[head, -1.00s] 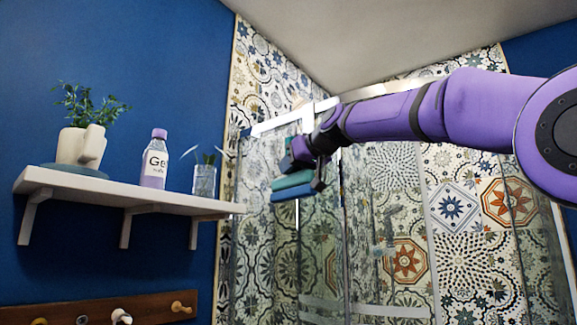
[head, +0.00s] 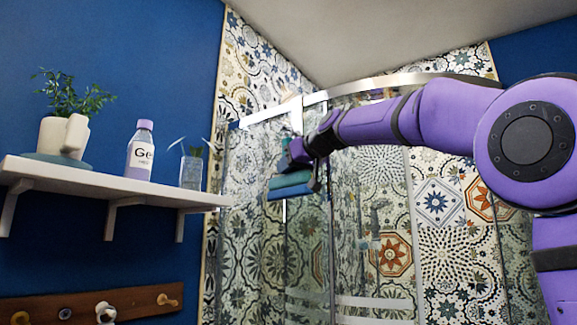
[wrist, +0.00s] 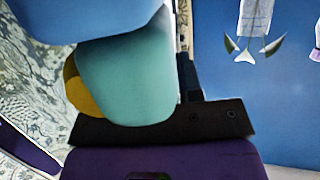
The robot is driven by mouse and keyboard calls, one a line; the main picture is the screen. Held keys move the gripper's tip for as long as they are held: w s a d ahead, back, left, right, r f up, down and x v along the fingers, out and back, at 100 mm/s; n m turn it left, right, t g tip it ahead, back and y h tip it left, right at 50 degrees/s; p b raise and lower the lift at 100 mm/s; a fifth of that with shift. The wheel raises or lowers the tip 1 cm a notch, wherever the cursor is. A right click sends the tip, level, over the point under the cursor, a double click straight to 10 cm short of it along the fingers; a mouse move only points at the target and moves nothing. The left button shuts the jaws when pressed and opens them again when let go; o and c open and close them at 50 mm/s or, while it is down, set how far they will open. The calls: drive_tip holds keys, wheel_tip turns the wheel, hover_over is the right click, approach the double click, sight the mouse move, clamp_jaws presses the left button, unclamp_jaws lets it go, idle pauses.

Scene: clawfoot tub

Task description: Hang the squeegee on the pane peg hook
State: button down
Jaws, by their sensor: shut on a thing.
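The squeegee (head: 291,181) is a teal and blue piece in my gripper (head: 297,158), in front of the glass shower pane (head: 305,235). The wrist view shows its rounded teal part (wrist: 130,80), a blue part at the top left, and a yellow patch at the teal part's left edge. My gripper is shut on the squeegee; a dark finger (wrist: 165,124) lies against the teal part in the wrist view. I cannot make out a peg hook on the pane; the gripper and squeegee cover part of the pane.
A white shelf (head: 110,185) on the blue wall holds a plant pot (head: 62,137), a bottle (head: 141,150) and a glass (head: 191,172). A wooden peg rail (head: 60,306) is below. A metal top rail (head: 350,88) runs above the shower glass.

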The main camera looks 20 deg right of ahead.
idle(0.4)
drive_tip(key=c, duration=0.7)
unclamp_jaws()
drive_tip(key=shift+s+d+r, duration=0.15)
drive_tip(key=shift+s, duration=0.25)
drive_tip(key=shift+s+d+r, duration=0.1)
drive_tip(key=shift+s, duration=0.2)
drive_tip(key=shift+v, duration=1.5)
drive_tip(key=v, duration=1)
drive_tip(key=shift+s+d, duration=0.2)
drive_tip(key=shift+s, duration=0.15)
